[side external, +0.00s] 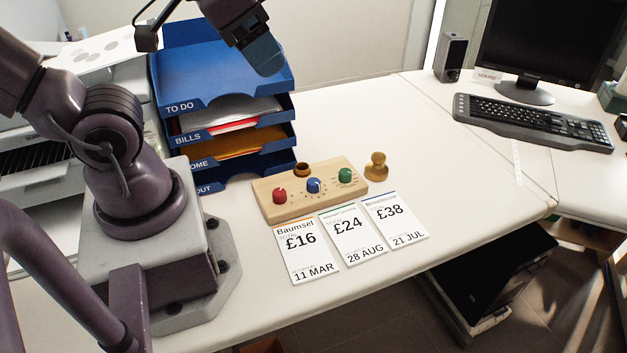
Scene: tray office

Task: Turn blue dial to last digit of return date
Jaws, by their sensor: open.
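A wooden board (331,200) lies on the white desk with a red dial (279,195), a blue dial (313,185) and a green dial (345,175) in a row. The blue dial is in the middle; its pointer setting is too small to read. My gripper (265,56) is above and behind the board, in front of the blue trays, well apart from the dials. Its fingers are open, with nothing seen between them.
A blue stacked letter tray (223,101) with labels such as TO DO and BILLS stands behind the board. A wooden stamp (376,167) stands at the board's right end. The keyboard (531,120), monitor and speaker (451,58) are far right. The middle desk is clear.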

